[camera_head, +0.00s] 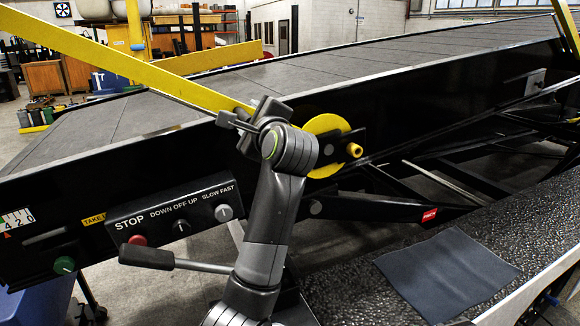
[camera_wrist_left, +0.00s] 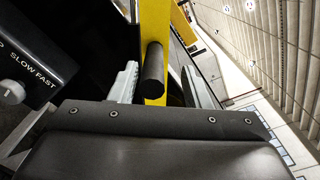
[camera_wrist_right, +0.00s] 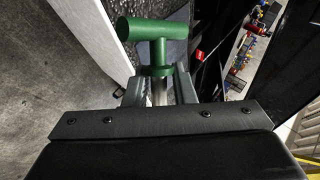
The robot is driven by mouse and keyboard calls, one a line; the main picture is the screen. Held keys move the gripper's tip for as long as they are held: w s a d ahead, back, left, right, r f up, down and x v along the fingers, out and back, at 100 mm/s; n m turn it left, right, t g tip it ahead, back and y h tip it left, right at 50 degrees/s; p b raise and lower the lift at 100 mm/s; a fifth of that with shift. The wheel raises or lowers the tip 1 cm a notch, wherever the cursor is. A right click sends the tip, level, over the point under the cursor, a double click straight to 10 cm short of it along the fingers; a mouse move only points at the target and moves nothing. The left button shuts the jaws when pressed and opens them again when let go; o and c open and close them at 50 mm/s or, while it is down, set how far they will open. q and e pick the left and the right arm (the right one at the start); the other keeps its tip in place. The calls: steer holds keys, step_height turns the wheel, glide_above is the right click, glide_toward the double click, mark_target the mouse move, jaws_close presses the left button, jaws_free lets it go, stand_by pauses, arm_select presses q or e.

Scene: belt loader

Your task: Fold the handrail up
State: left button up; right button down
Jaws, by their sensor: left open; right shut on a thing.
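The yellow handrail (camera_head: 150,75) slants from the upper left down to a yellow pivot disc (camera_head: 325,140) on the loader's side. A yellow knob (camera_head: 354,150) sits just right of the disc. My left gripper (camera_head: 243,118) is at the handrail's lower part, near the disc. In the left wrist view its fingers are open on either side of a dark cylindrical grip (camera_wrist_left: 153,72), with the yellow rail (camera_wrist_left: 155,25) behind it. In the right wrist view my right gripper (camera_wrist_right: 160,88) is shut on the stem of a green T-handle (camera_wrist_right: 150,40). The right gripper is outside the head view.
The belt (camera_head: 270,80) runs behind the handrail. A control box (camera_head: 175,222) with knobs and a dark lever (camera_head: 150,258) are near my left arm. A dark mat (camera_head: 447,270) lies on the textured walkway (camera_head: 345,285) at right. A yellow post (camera_head: 134,30) stands behind.

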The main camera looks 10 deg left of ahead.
arm_select(q)
steer(key=shift+x, duration=1.25)
